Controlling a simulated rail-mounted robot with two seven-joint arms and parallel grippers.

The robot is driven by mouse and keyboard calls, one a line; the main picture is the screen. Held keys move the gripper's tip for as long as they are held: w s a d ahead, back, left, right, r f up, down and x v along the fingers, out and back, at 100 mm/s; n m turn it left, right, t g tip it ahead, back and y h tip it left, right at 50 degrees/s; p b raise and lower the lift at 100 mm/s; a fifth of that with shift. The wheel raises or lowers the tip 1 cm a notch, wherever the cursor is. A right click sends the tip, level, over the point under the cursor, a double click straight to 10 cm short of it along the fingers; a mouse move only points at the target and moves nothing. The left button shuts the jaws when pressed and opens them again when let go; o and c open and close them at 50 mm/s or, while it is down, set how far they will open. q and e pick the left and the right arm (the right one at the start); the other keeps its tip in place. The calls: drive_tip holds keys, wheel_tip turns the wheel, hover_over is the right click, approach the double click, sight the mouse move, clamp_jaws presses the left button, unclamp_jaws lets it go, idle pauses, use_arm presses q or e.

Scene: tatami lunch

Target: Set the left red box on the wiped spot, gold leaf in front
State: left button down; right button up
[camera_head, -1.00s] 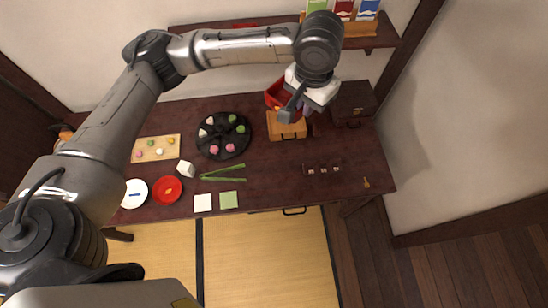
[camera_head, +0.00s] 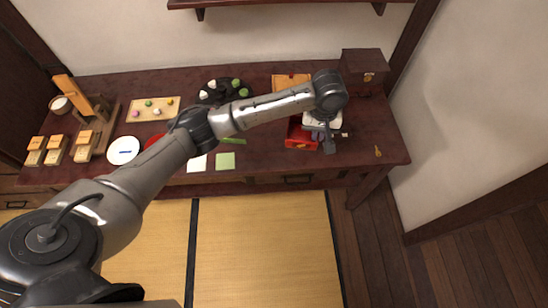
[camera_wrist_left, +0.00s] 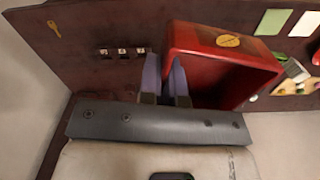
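The red box (camera_head: 296,132) is an open-topped box in front of the orange wooden box, with a gold mark on the side facing me. My left gripper (camera_head: 319,132) is at the box's right wall. In the wrist view its two purple fingers (camera_wrist_left: 166,75) straddle that wall, one outside and one inside. Whether the box touches the table is unclear. I cannot make out a wiped spot. My right gripper is not in view.
A dark chest (camera_head: 360,72) and the orange wooden box (camera_head: 287,83) stand behind. A gold key-like piece (camera_head: 378,151) lies at right. White (camera_head: 197,164) and green (camera_head: 225,161) squares lie left of the red box. Small dark-and-white pieces (camera_wrist_left: 122,52) lie near the fingers.

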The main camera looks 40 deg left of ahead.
use_arm(q)
wheel_tip(320, 180, down, 12)
drive_tip(key=a+n+b, duration=0.2)
drive_tip(key=b, duration=0.2)
drive_tip(key=shift+n, duration=0.3)
drive_tip(key=a+f+b, duration=0.1)
drive_tip(key=a+f, duration=0.1)
drive_tip(key=a, duration=0.1)
drive_tip(key=w+a+f+b, duration=0.1)
drive_tip(key=a+f, duration=0.1)
drive_tip(key=a, duration=0.1)
drive_tip(key=w+a+f+b, duration=0.1)
drive_tip(key=a+f+b, duration=0.1)
drive_tip(key=a, duration=0.2)
drive_tip(key=shift+f, duration=0.1)
drive_tip(key=shift+w+a+f+b, duration=0.2)
drive_tip(key=shift+a+f+b, duration=0.15)
drive_tip(key=shift+a, duration=0.35)
drive_tip(key=shift+f+b, duration=0.9)
drive_tip(key=shift+f, duration=1.15)
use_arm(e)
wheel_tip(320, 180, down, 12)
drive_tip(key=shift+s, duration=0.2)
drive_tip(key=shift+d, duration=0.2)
use_arm(q)
drive_tip(key=c, duration=1.3)
unclamp_jaws()
drive_tip(key=shift+f, duration=0.1)
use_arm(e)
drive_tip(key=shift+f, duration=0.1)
